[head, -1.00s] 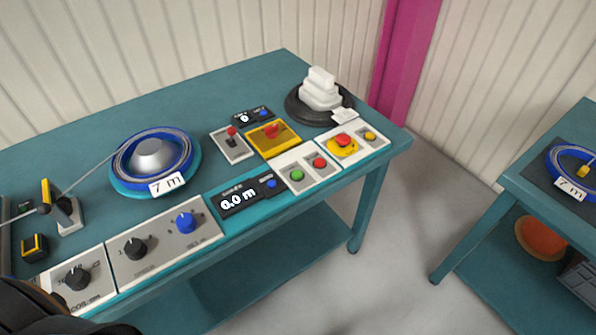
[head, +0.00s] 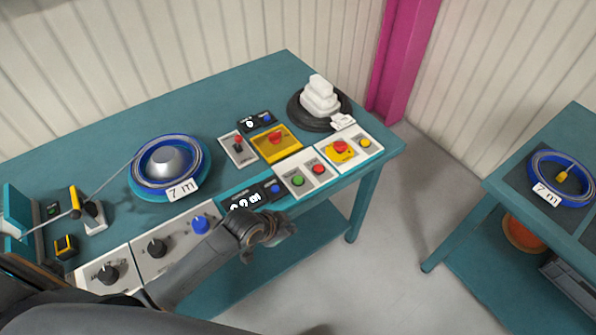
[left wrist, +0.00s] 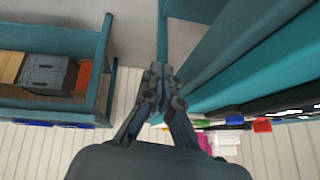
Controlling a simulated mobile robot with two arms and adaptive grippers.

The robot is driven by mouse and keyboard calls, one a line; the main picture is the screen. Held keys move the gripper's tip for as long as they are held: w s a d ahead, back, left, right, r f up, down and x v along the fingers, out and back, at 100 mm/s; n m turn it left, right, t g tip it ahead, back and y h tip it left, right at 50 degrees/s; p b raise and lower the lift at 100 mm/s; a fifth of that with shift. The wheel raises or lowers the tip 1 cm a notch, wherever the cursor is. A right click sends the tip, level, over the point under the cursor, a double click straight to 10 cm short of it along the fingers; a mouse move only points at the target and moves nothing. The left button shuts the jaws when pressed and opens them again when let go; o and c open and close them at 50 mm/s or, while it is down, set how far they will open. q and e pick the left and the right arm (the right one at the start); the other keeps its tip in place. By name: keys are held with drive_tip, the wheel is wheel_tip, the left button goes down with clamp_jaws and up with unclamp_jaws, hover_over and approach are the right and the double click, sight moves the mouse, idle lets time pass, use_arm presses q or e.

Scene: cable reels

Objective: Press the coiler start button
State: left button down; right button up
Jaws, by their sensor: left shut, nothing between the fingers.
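A green button (head: 298,181) sits on a light panel (head: 306,174) near the front edge of the teal bench, with a red button (head: 319,169) to its right. My left gripper (head: 285,231) is in front of the bench's front edge, to the lower left of the green button and apart from it. Its fingers are shut and empty; their tips show together in the left wrist view (left wrist: 158,72). My right gripper is not in view.
Knobs (head: 157,248) line the front left. A blue cable coil (head: 168,163) marked 7 m sits behind them. A second teal table (head: 495,187) stands at right, with open floor between.

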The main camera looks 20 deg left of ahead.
use_arm(q)
drive_tip(key=w+d+r+m+h+p, duration=0.2)
drive_tip(key=w+r+m, duration=0.25)
drive_tip(key=r, duration=0.75)
wheel_tip(320, 180, up, 4)
drive_tip(key=m+t, duration=0.2)
hover_over(296, 181)
drive_tip(key=shift+r, duration=0.2)
wheel_tip(296, 181, down, 7)
drive_tip(key=b, duration=0.7)
drive_tip(key=shift+f+b, duration=0.1)
drive_tip(key=shift+b, duration=0.2)
drive_tip(key=shift+f+b, duration=0.3)
drive_tip(key=shift+f, duration=0.6)
